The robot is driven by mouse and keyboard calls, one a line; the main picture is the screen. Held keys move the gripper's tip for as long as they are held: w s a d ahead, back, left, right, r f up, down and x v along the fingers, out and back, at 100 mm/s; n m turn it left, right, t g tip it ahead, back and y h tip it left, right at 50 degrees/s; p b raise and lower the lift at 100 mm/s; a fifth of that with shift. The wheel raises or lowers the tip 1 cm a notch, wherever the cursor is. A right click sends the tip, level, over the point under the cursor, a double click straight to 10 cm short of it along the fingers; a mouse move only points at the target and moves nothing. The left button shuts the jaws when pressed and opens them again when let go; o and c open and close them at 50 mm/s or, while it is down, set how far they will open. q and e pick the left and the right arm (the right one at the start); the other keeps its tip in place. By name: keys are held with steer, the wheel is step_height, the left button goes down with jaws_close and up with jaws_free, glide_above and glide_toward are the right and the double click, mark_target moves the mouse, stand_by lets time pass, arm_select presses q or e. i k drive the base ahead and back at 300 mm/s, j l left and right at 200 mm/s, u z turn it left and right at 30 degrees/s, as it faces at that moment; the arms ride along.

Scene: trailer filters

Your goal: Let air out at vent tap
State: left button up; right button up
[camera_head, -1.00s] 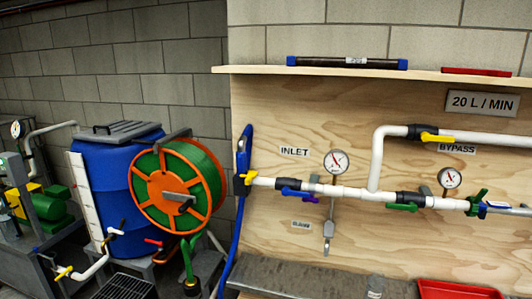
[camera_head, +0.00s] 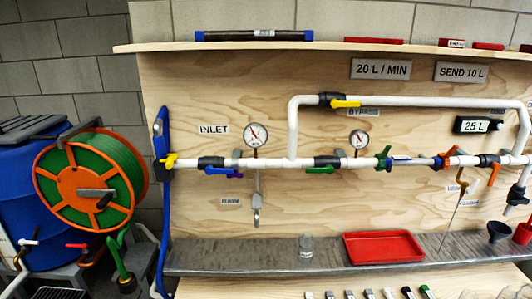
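A white pipe run (camera_head: 275,162) crosses the plywood board. It carries taps with a yellow handle at the left end (camera_head: 169,160), a blue handle (camera_head: 222,171), a green handle (camera_head: 320,170) and orange handles (camera_head: 493,173) at the right. A yellow-handled tap (camera_head: 345,103) sits on the upper bypass pipe. I cannot tell which tap is the vent tap; no label reading "vent" is legible. A gauge (camera_head: 255,136) stands above the pipe near the INLET label, and a second gauge (camera_head: 359,140) stands further right. Neither of my grippers is in view.
A grey ledge (camera_head: 235,254) runs below the pipes, with a clear glass (camera_head: 306,247) and a red tray (camera_head: 383,246) on it. An orange and green hose reel (camera_head: 84,190) and a blue barrel (camera_head: 38,240) stand at the left. A shelf (camera_head: 160,46) runs along the top.

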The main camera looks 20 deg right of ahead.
mark_target(470, 191)
steer(key=l+z, duration=0.15)
steer(key=z, duration=0.6)
steer(key=i+l+z, duration=0.4)
steer(key=i+l, duration=0.15)
steer(key=i+l+z, duration=0.4)
steer(key=i+l, duration=0.15)
steer(key=i+l+u, duration=0.1)
steer(key=i+l, duration=0.25)
